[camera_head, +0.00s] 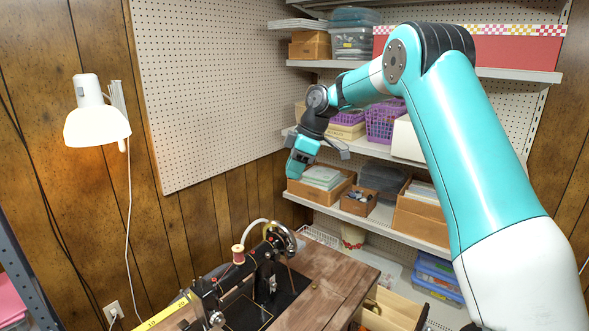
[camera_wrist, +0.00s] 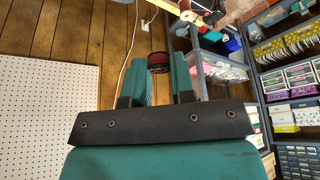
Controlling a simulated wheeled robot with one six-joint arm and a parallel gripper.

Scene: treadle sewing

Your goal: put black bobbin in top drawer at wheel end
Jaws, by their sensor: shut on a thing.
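My gripper (camera_head: 297,167) is raised in front of the shelves, above and beyond the sewing table. In the wrist view its two teal fingers are shut on a small dark bobbin (camera_wrist: 159,62), with a black rim and a dark reddish middle. The bobbin cannot be made out in the head view. The black sewing machine (camera_head: 262,272) stands on the wooden table (camera_head: 325,285), its handwheel (camera_head: 285,240) at the far end. A pale wooden drawer (camera_head: 398,308) stands open at the table's right side, with a brass-coloured item inside; its lower part is cut off.
Shelves behind hold a small wooden box (camera_head: 358,201), a purple basket (camera_head: 384,122) and other bins close to my gripper. A red thread spool (camera_head: 238,255) stands up from the machine. A white lamp (camera_head: 97,122) hangs on the left wall. The table's right part is mostly clear.

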